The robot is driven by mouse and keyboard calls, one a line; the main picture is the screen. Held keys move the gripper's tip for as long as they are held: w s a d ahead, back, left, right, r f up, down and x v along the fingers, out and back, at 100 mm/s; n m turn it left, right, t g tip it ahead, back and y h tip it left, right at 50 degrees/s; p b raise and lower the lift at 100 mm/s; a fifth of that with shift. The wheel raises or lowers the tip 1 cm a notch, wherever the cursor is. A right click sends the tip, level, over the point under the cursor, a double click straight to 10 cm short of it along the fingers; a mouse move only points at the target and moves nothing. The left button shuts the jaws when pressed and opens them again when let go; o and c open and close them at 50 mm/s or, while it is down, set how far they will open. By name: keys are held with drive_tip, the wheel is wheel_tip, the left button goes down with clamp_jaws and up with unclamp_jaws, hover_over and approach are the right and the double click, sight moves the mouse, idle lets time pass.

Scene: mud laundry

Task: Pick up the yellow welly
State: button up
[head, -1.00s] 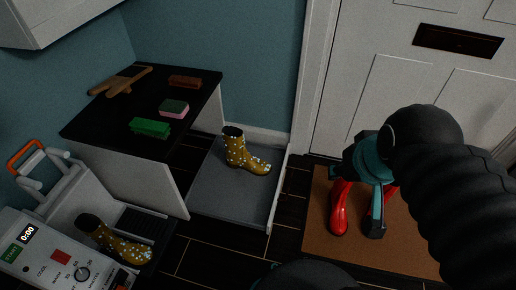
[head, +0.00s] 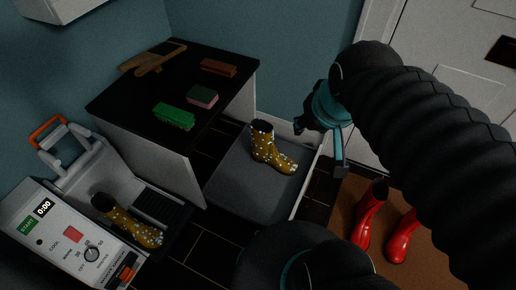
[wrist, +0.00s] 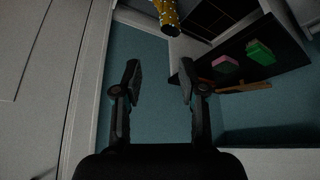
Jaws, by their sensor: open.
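Two yellow wellies with pale spots are in the head view. One yellow welly (head: 266,148) stands upright on the grey tray (head: 232,190) on the floor, right of the black-topped bench. The other yellow welly (head: 130,222) leans tilted in the white machine at the lower left. My gripper (head: 326,150) is open and empty, above and to the right of the tray welly and apart from it. In the wrist view, my gripper's fingers (wrist: 158,85) are spread, with a yellow welly (wrist: 167,14) partly cut off at the top edge.
The black bench top (head: 125,92) holds a green brush (head: 173,116), a pink and green sponge (head: 202,96), a brown brush (head: 218,68) and a wooden item (head: 152,58). Red wellies (head: 370,215) stand on a brown mat (head: 345,200). A white door is behind my arm.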

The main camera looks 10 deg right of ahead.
drive_tip(key=w+f+m+g+b, duration=0.2)
drive_tip(key=w+f, duration=0.2)
drive_tip(key=w, duration=0.6)
drive_tip(key=w+f+m+g+b, duration=0.15)
drive_tip(key=w+f, duration=0.25)
drive_tip(key=w, duration=0.5)
drive_tip(key=w+f+m+b, duration=0.1)
drive_tip(key=w+f, duration=0.3)
drive_tip(key=f, duration=0.5)
drive_tip(key=w+f+g+b, duration=0.1)
drive_tip(key=w+f, duration=0.4)
drive_tip(key=f, duration=0.5)
drive_tip(key=w+f+m+g+b, duration=0.1)
drive_tip(key=w+f, duration=0.4)
drive_tip(key=f, duration=0.5)
drive_tip(key=shift+w+a+m+b, duration=0.15)
drive_tip(key=shift+w+m+b, duration=0.15)
drive_tip(key=shift+b, duration=0.45)
drive_tip(key=shift+w+f+b, duration=0.2)
drive_tip(key=shift+f+b, duration=0.35)
drive_tip(key=shift+f, duration=2.35)
clamp_jaws()
drive_tip(key=shift+r, duration=0.1)
